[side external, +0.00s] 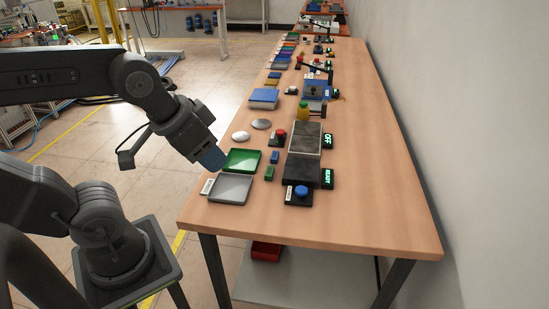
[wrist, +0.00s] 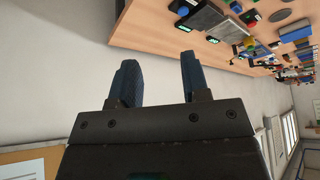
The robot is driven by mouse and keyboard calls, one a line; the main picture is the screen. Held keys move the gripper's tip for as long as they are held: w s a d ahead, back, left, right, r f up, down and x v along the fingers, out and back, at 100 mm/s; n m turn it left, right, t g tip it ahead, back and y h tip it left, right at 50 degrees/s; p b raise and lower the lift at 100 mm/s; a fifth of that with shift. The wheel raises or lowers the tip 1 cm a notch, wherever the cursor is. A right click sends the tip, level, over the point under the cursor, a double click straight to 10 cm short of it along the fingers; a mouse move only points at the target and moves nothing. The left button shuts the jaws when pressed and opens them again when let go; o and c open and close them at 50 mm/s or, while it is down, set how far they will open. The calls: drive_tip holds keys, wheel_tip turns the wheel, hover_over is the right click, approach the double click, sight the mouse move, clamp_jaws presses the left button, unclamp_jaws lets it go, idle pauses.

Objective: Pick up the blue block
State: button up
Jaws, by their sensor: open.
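A small blue block (side external: 275,157) lies on the wooden table in the side view, just right of the green tray and behind a small green block (side external: 269,173). My gripper (side external: 212,160) hangs above the table's left edge, left of the green tray and apart from the blue block. In the wrist view my gripper (wrist: 160,80) shows two blue fingers spread apart with nothing between them. The blue block is too small to pick out surely in the wrist view.
A green tray (side external: 243,153) and a grey tray (side external: 231,202) lie at the near left of the table (side external: 362,211). A dark device with a blue button (side external: 301,191) and another with a red button (side external: 281,134) stand nearby. The near right tabletop is clear; a wall (side external: 460,120) runs along the right.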

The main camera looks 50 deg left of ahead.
drive_tip(key=shift+o, duration=1.2)
drive_tip(key=n+g+y, duration=0.1)
drive_tip(key=n+g, duration=0.3)
drive_tip(key=n, duration=0.5)
hover_over(275, 155)
drive_tip(key=d, duration=0.1)
drive_tip(key=f, duration=2.3)
drive_tip(key=shift+s+f, duration=0.3)
drive_tip(key=shift+s, duration=0.1)
drive_tip(key=shift+w+a+f, duration=0.1)
drive_tip(key=shift+a+f, duration=0.05)
drive_tip(key=shift+f, duration=0.8)
drive_tip(key=shift+w+a+f, duration=0.15)
drive_tip(key=shift+a+f, duration=0.05)
drive_tip(key=shift+f, duration=0.8)
drive_tip(key=shift+w+a+f, duration=0.1)
drive_tip(key=shift+a+f, duration=0.05)
drive_tip(key=shift+f, duration=0.8)
